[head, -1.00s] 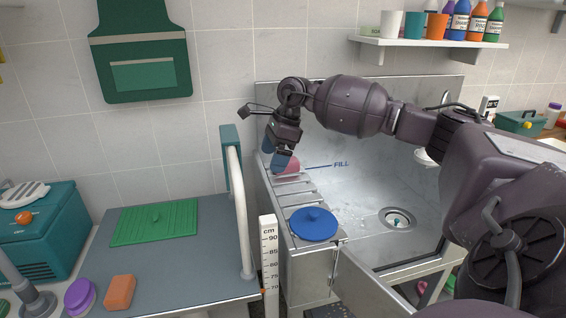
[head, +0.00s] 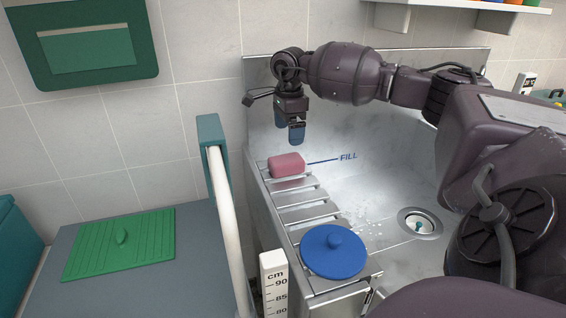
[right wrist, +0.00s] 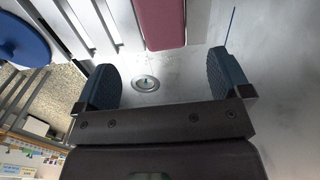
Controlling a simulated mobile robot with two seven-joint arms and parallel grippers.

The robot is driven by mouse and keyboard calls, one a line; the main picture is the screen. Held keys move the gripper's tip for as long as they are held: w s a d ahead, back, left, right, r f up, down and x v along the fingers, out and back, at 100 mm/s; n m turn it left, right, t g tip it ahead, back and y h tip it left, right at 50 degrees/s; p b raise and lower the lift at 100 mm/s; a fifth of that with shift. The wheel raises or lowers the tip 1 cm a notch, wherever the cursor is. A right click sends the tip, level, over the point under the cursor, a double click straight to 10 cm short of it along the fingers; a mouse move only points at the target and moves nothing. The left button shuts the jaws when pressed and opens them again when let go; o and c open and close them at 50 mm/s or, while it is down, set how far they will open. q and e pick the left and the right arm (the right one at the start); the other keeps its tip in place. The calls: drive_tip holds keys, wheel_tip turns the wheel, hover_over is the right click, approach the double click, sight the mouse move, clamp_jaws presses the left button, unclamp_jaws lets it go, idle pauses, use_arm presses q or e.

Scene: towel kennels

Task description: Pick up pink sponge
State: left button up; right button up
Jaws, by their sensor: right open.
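The pink sponge (head: 287,165) lies on the far end of the slatted metal rack along the left side of the sink. My right gripper (head: 290,128) is above the sponge, pointing down, with a gap between its fingertips and the sponge. In the right wrist view the pink sponge (right wrist: 161,22) shows at the top edge, partly cut off. The open, empty fingers of my right gripper (right wrist: 168,78) show below it, apart from it. My left gripper is not in view.
A blue round lid (head: 333,250) lies on the near end of the rack (head: 305,214). A white rail (head: 230,230) stands left of the sink. A green ridged mat (head: 120,243) lies on the grey table. The sink basin (head: 375,190) is open around its drain.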

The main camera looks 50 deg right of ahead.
sight(288, 159)
wheel_tip(288, 159, down, 5)
drive_tip(key=shift+s+f, duration=0.1)
drive_tip(key=shift+f+b, duration=0.3)
drive_tip(key=shift+f, duration=0.4)
drive_tip(key=f, duration=0.3)
drive_tip(key=shift+w+f, duration=0.25)
drive_tip(key=shift+f, duration=0.3)
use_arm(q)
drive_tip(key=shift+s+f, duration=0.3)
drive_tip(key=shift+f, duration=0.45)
use_arm(e)
drive_tip(key=shift+r, duration=0.1)
drive_tip(key=shift+c, duration=0.4)
drive_tip(key=c, duration=0.9)
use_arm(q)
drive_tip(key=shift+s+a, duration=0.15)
